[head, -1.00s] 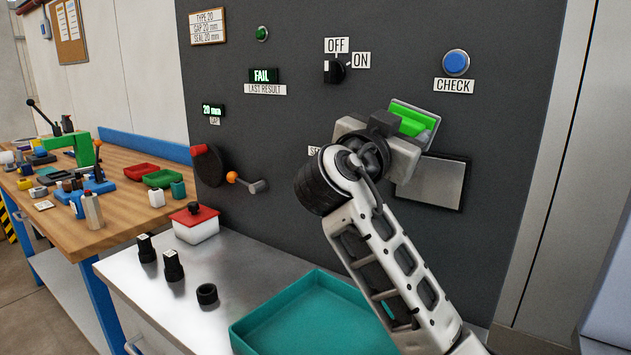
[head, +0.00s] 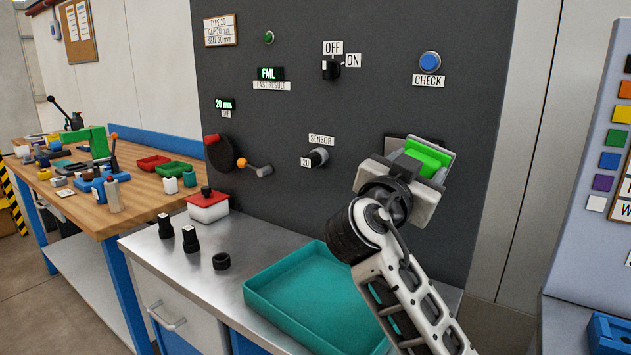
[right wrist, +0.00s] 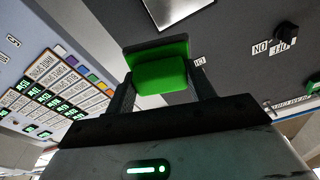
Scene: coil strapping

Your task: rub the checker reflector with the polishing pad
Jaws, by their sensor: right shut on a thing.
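My right gripper (head: 424,172) is shut on the green polishing pad (head: 430,154), in front of the right part of the dark panel. In the right wrist view the pad (right wrist: 162,72) sits between the two fingers, with a dark plate along one side. A bright, shiny rectangular plate (right wrist: 178,8), which looks like the checker reflector, shows at the top edge of that view, with a gap in the picture between it and the pad. In the head view my gripper and the pad hide most or all of it. My left gripper is out of view.
The dark panel (head: 290,110) carries a blue CHECK button (head: 430,62), an OFF/ON switch (head: 331,69), a sensor knob (head: 318,157) and a crank (head: 256,168). A teal tray (head: 310,300) lies below. A red-lidded box (head: 208,206) and black parts (head: 190,239) stand left of it.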

